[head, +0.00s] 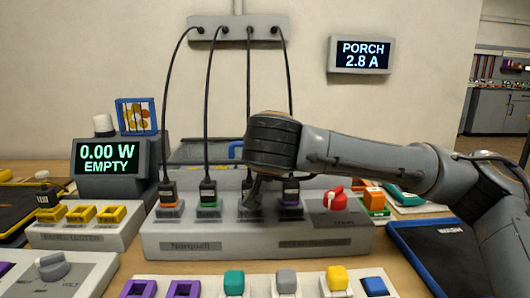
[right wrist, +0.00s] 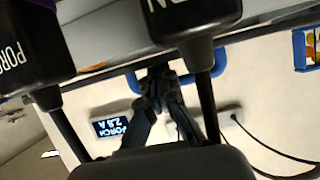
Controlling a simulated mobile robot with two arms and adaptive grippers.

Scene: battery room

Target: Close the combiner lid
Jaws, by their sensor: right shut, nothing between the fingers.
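The combiner (head: 260,240) is a long grey box in the middle of the bench, with a row of black cable plugs and a red knob (head: 335,198) on top. Behind the plugs stands a grey-edged lid (head: 190,148) with a blue handle (head: 235,150), mostly hidden by my right arm and the plugs. In the right wrist view my right gripper (right wrist: 158,75) is shut and empty, in front of the blue handle (right wrist: 220,57); contact cannot be told. My left gripper is not in view.
Black cables run from a wall plate (head: 238,28) down to the plugs (head: 208,192), close around my right gripper. A display (head: 105,158) reads 0.00 W EMPTY at left. A blue tray (head: 440,255) lies right; coloured blocks (head: 233,281) line the front.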

